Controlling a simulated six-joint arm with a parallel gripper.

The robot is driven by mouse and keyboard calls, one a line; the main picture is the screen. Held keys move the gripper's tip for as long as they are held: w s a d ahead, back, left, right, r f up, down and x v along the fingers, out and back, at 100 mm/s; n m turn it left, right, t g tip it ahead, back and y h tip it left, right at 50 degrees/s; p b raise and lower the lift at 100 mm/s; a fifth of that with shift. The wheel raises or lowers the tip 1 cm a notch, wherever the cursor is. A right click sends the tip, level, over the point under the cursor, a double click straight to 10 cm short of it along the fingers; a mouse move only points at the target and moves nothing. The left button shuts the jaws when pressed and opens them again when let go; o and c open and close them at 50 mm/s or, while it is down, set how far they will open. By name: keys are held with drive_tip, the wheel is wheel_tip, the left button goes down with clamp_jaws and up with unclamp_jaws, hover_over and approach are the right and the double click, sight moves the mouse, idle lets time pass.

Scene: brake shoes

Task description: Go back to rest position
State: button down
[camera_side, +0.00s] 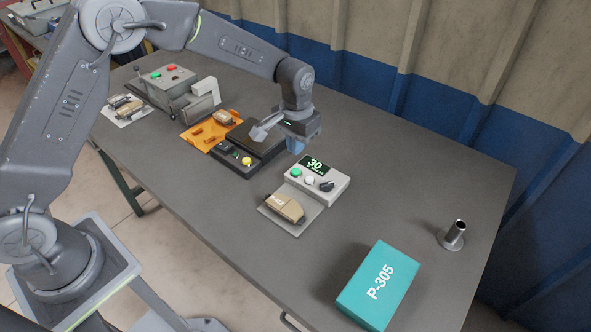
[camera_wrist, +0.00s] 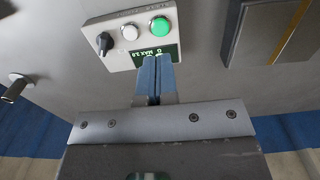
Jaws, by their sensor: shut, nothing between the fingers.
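My gripper (camera_wrist: 155,72) has blue fingers, and in the wrist view they are shut together with nothing between them. In the side view my gripper (camera_side: 295,146) hangs above the table, beside the black device with a yellow button (camera_side: 236,160) and behind the white control box. The white control box (camera_side: 318,180) has a green button, a white button, a black knob and a small green-lit display. In the wrist view the control box (camera_wrist: 130,35) lies just beyond my fingertips. I cannot tell whether the fingers touch anything.
A tan brake shoe (camera_side: 287,207) sits on a grey plate before the control box. A teal box marked P-305 (camera_side: 378,285) and a metal post (camera_side: 454,236) stand to the right. An orange tray (camera_side: 204,134) and a grey machine (camera_side: 172,88) are at the left. The table's right side is mostly clear.

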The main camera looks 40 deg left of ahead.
idle(0.4)
drive_tip(key=s+a+r+t, duration=0.1)
drive_tip(key=s+a+r, duration=0.1)
drive_tip(key=s+r, duration=0.55)
drive_tip(key=s+a+r+t, duration=0.25)
drive_tip(key=s+r, duration=0.25)
drive_tip(key=r, duration=0.5)
drive_tip(key=s+a+r+t, duration=0.1)
drive_tip(key=s+a+t, duration=0.1)
drive_tip(key=s, duration=1.4)
drive_tip(key=shift+s+a+r, duration=0.2)
drive_tip(key=shift+a+r, duration=0.15)
drive_tip(key=shift+a, duration=0.25)
